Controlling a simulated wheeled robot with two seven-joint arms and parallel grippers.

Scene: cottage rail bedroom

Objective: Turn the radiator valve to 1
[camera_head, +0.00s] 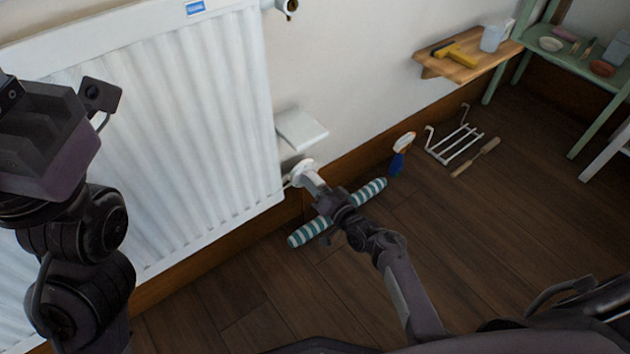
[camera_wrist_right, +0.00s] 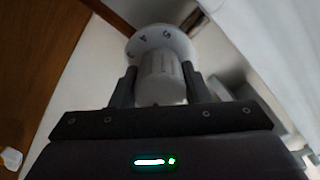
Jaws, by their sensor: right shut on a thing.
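The white radiator valve (camera_head: 301,169) sits low at the right end of the radiator (camera_head: 190,120). In the right wrist view its ribbed knob (camera_wrist_right: 160,78) stands between my two fingers, in front of a round collar with the dark numerals 5 and 4 and part of another mark. My right gripper (camera_head: 311,181) is shut on the valve knob; it also shows in the right wrist view (camera_wrist_right: 158,85). I cannot read which number the valve is set to. My left arm is raised at the left in front of the radiator; its fingers are not clear.
A striped roll (camera_head: 307,231) lies on the floor under my right arm. A small white shelf (camera_head: 301,128) is above the valve. A spray bottle (camera_head: 401,155), a white rack (camera_head: 456,143) and a wooden-handled tool (camera_head: 475,157) lie to the right. A wooden shelf (camera_head: 480,68) is on the wall.

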